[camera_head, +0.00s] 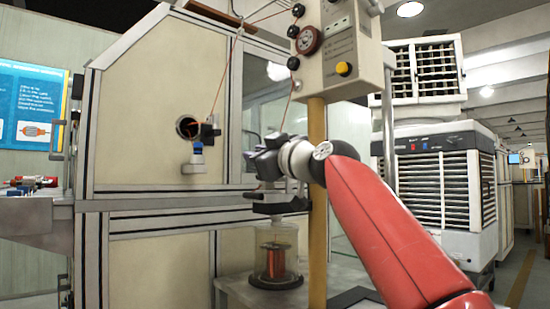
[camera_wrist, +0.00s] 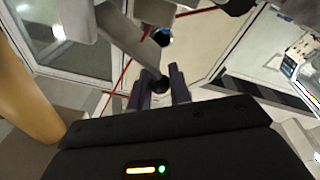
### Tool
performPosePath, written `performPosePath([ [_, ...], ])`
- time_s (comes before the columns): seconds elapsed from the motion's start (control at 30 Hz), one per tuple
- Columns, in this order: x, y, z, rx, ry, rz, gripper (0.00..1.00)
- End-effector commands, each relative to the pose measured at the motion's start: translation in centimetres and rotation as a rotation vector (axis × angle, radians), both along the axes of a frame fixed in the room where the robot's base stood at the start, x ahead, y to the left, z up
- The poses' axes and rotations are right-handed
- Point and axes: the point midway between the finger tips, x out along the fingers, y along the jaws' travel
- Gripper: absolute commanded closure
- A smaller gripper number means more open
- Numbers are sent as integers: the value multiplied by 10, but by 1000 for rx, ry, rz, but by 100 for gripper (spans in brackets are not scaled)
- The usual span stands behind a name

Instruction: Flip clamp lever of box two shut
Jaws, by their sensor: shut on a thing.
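A pale box (camera_head: 340,50) on a yellow post carries several dark pulleys, a red-rimmed dial and a yellow button. No "two" marking is readable on it. My gripper (camera_head: 262,165) is left of the post, below this box and above a dark bracket (camera_head: 277,203). In the wrist view, the two dark purple fingers of my gripper (camera_wrist: 160,88) are close together, with a dark round knob (camera_wrist: 158,84) between their tips. The knob looks like the end of a lever, but the lever's clamp cannot be made out. In the head view my gripper hides the knob.
A copper wire spool (camera_head: 274,262) stands in a clear jar under the bracket. A red wire (camera_head: 222,82) runs from the pulleys towards a round opening (camera_head: 187,127) in the cabinet (camera_head: 150,100). The yellow post (camera_head: 317,230) stands close to my wrist. A cooler (camera_head: 440,185) is behind on the right.

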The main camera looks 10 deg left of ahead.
Motion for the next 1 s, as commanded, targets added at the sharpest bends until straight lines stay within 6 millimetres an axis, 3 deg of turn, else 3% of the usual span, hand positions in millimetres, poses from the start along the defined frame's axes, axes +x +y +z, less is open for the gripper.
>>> performPosePath([
  [0.5, -12, 14, -29, -243, -312, -1, 100],
  [1.0, -14, 16, -35, -315, -402, -1, 100],
])
